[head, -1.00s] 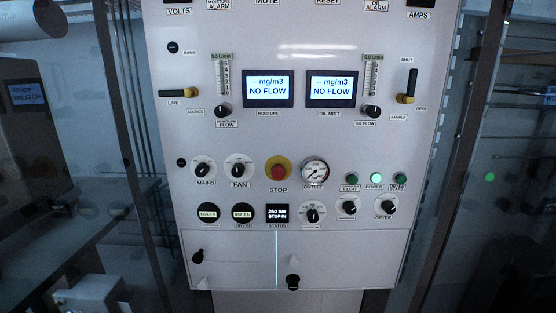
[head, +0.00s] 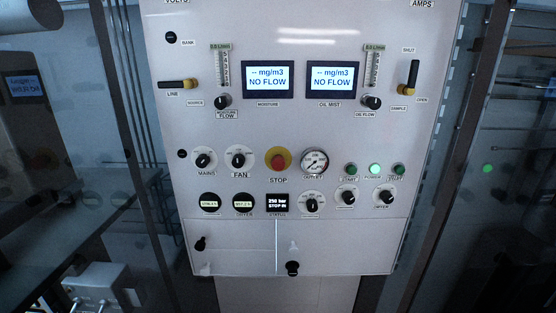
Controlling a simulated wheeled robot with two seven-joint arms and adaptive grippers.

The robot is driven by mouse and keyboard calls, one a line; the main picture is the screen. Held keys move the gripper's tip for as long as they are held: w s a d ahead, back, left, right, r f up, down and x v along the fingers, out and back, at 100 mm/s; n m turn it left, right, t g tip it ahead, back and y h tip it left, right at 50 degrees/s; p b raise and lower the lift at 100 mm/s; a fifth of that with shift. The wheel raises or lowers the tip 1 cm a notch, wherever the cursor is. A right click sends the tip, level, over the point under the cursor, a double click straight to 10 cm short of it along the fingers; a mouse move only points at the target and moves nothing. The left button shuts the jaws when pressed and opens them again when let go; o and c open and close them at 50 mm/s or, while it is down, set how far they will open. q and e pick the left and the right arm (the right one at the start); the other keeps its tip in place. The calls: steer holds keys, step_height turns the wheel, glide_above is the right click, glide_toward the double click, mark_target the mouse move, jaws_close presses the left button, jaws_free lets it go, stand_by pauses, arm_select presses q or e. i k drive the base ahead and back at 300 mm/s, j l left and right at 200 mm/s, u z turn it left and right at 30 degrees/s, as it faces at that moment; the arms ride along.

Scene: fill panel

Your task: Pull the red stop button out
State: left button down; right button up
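The red stop button (head: 278,161) sits on a yellow surround in the middle of the white panel (head: 330,135), above the label STOP. The small status display (head: 277,204) below it reads 250 bar, STOP IN. Neither of my grippers shows in the head view, and nothing touches or covers the button.
The FAN knob (head: 239,159) is left of the button and the OUTLET gauge (head: 314,161) is right of it. Two NO FLOW screens (head: 268,79) are above. Two lower doors with black latches (head: 292,267) are below. Dark posts (head: 433,150) flank the panel.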

mark_target(278, 162)
steer(key=k, duration=0.25)
steer(key=k+j+u, duration=0.3)
steer(key=j, duration=0.25)
steer(key=k+j+u, duration=0.15)
steer(key=j, duration=0.2)
